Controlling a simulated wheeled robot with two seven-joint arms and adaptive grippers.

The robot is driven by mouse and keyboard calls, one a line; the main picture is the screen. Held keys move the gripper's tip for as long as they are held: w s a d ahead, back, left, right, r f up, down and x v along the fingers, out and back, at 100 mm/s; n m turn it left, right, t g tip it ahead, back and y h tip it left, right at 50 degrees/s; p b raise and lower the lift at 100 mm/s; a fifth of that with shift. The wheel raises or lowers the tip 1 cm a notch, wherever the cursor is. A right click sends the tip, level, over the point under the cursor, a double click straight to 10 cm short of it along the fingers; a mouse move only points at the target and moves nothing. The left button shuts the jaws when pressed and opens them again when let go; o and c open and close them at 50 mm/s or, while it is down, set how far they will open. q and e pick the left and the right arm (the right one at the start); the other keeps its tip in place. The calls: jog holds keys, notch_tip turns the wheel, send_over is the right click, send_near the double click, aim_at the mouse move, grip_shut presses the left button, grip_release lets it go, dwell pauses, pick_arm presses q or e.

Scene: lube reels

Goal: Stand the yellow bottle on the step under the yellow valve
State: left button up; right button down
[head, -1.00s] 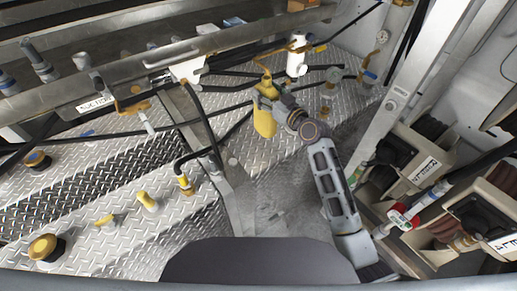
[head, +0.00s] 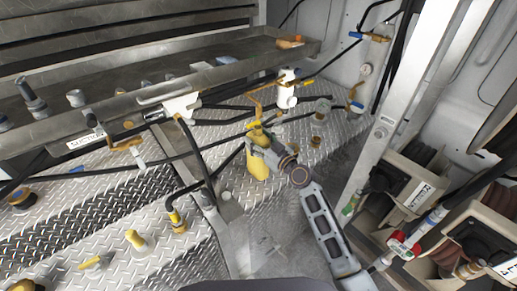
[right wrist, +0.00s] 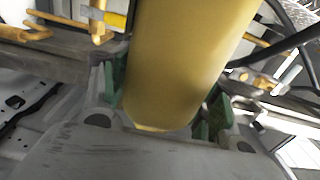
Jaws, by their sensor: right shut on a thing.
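The yellow bottle (head: 258,166) is upright in the head view, over or on the diamond-plate step (head: 310,147). I cannot tell whether its base touches the plate. My right gripper (head: 263,148) is shut around the bottle's upper part, coming from the right. In the right wrist view the bottle (right wrist: 185,60) fills the middle between the green finger pads. The yellow valve handle (head: 253,124), on an orange-brown pipe, shows just above and behind the bottle's top. A yellow handle (right wrist: 115,19) also shows left of the bottle in the right wrist view. My left gripper is not in view.
A white filter (head: 286,88) and black hoses are behind the bottle. A long grey metal tray (head: 150,97) runs above the step at left. Yellow-capped fittings (head: 135,240) stand on the front plate. Hose reels (head: 410,185) are at the right.

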jog(key=shift+f+b, duration=0.35)
jog(key=shift+f, duration=1.55)
jog(key=shift+c, duration=1.9)
grip_release()
jog(key=shift+f, duration=0.1)
jog(key=shift+r, duration=0.2)
jog(key=b+v, duration=0.2)
jog(key=v, duration=1)
